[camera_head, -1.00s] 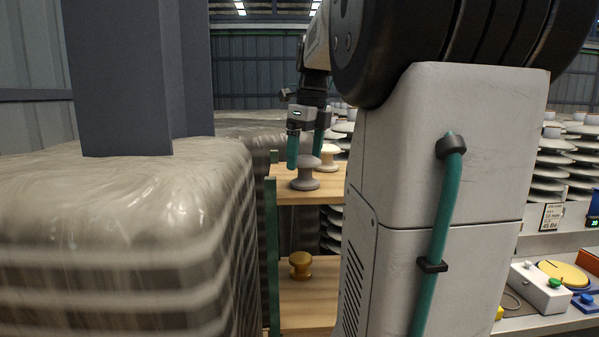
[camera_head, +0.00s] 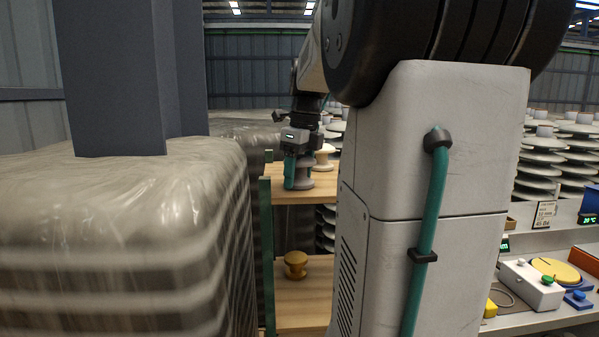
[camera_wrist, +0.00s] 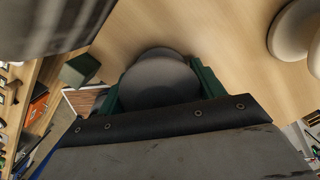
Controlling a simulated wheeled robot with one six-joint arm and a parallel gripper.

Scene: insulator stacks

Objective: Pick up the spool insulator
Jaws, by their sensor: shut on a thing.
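A grey spool insulator (camera_head: 306,181) stands upright on the upper wooden shelf (camera_head: 270,194). My gripper (camera_head: 298,172) reaches down from above and is shut on it, with teal fingers at its sides. In the wrist view the grey spool's round top (camera_wrist: 160,82) sits between the two teal fingers, and its lower part is hidden. A cream spool insulator (camera_head: 323,156) stands just behind and to the right; it also shows at the upper right of the wrist view (camera_wrist: 294,30). A brass-coloured spool (camera_head: 295,264) stands on the lower shelf (camera_head: 303,300).
A plastic-wrapped pallet stack (camera_head: 120,230) fills the left, close to the shelf's green post (camera_head: 266,250). A grey column (camera_head: 110,80) rises above it. Stacks of disc insulators (camera_head: 550,165) and a bench with a control box (camera_head: 532,285) stand at the right.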

